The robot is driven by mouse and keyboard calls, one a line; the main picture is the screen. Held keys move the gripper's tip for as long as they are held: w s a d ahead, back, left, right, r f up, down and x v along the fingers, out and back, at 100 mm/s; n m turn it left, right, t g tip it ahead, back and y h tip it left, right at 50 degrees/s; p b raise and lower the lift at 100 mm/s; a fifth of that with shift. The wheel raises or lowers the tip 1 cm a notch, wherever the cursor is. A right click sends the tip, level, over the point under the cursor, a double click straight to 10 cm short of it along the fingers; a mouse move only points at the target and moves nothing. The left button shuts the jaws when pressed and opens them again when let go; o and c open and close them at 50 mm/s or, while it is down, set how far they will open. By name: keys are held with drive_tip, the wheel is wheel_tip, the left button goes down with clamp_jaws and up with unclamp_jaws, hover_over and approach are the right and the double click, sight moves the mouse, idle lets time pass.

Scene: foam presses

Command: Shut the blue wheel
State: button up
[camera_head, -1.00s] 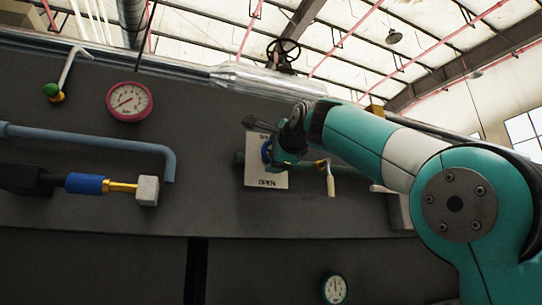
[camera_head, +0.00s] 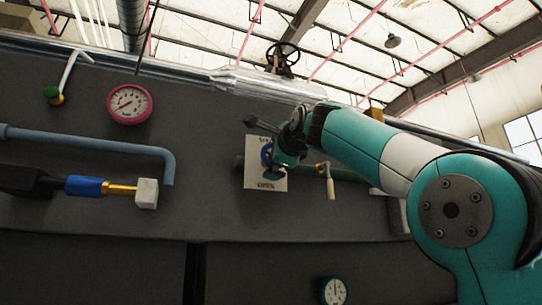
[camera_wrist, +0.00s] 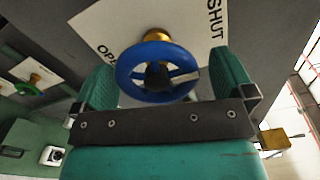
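The blue wheel (camera_wrist: 150,97) is a small round handwheel with a dark hub on a brass stem, and one spoke has a pale mark. It stands out from a white plate (camera_wrist: 105,28) lettered OPEN at the left and SHUT at the right in the wrist view. My gripper (camera_wrist: 166,66) is open, with one green finger on each side of the wheel. Gaps show between fingers and rim, so I see no firm grip. In the head view, my gripper (camera_head: 276,162) covers most of the wheel (camera_head: 266,153) and part of the plate (camera_head: 254,181).
A handle with a pale grip (camera_head: 330,186) hangs just right of the plate. A red gauge (camera_head: 129,103), a blue-grey pipe (camera_head: 100,145) and a blue-collared fitting (camera_head: 85,186) are on the panel at left. A green wheel (camera_wrist: 30,85) shows at left in the wrist view.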

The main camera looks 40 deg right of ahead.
drive_tip(key=shift+s+a+f, duration=0.1)
drive_tip(key=shift+s, duration=0.05)
drive_tip(key=b+v, duration=0.2)
drive_tip(key=v, duration=1.5)
drive_tip(key=shift+b, duration=0.4)
